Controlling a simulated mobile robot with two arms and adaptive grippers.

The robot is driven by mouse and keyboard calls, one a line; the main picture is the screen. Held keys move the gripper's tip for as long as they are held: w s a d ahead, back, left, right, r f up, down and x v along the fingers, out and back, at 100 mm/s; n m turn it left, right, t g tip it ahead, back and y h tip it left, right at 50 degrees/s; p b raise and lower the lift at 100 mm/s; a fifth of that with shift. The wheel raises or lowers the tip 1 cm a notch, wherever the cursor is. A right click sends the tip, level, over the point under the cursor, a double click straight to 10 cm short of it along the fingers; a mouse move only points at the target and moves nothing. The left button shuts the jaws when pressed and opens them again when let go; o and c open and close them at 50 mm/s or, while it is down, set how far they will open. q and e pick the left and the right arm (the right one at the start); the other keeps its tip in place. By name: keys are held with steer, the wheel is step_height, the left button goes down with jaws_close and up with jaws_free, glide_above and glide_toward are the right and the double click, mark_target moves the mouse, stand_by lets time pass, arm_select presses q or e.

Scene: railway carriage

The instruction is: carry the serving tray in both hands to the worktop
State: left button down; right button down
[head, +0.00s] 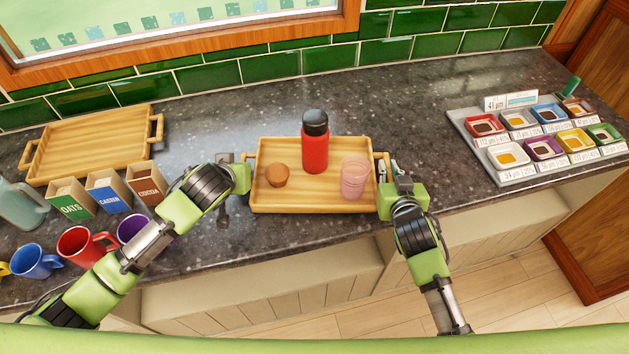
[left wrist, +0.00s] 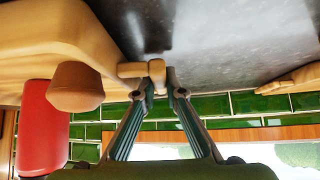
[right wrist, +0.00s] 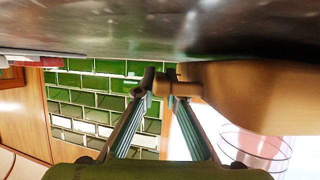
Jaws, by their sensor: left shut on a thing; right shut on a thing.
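The wooden serving tray (head: 290,203) is at the dark worktop (head: 400,110), level, near its front edge; I cannot tell whether it rests on it or hangs just above. On it stand a red bottle (head: 315,150) with a black cap, a brown cup-like item (head: 277,176) and a pink clear glass (head: 354,178). My left gripper (head: 240,170) is shut on the tray's left handle, seen in the left wrist view (left wrist: 158,75). My right gripper (head: 388,172) is shut on the right handle, seen in the right wrist view (right wrist: 165,82).
Another wooden tray (head: 90,140) lies at the back left. Cartons (head: 108,193), several mugs (head: 85,245) and a grey jug (head: 20,205) stand at the left. A rack of coloured dishes (head: 540,140) is at the right. Worktop between the held tray and rack is clear.

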arm_select(q)
steer(key=shift+f+b, duration=0.35)
steer(key=shift+f, duration=0.05)
arm_select(e)
steer(key=shift+f, duration=0.4)
arm_select(q)
steer(key=c, duration=2.1)
jaws_free()
steer(key=shift+c, duration=0.2)
arm_select(e)
steer(key=c, duration=2.1)
jaws_free()
steer(key=shift+c, duration=0.2)
arm_select(q)
steer(key=shift+o, duration=0.2)
arm_select(e)
steer(key=shift+o, duration=0.2)
arm_select(q)
steer(key=shift+d+r, duration=0.1)
arm_select(e)
steer(key=shift+a, duration=0.1)
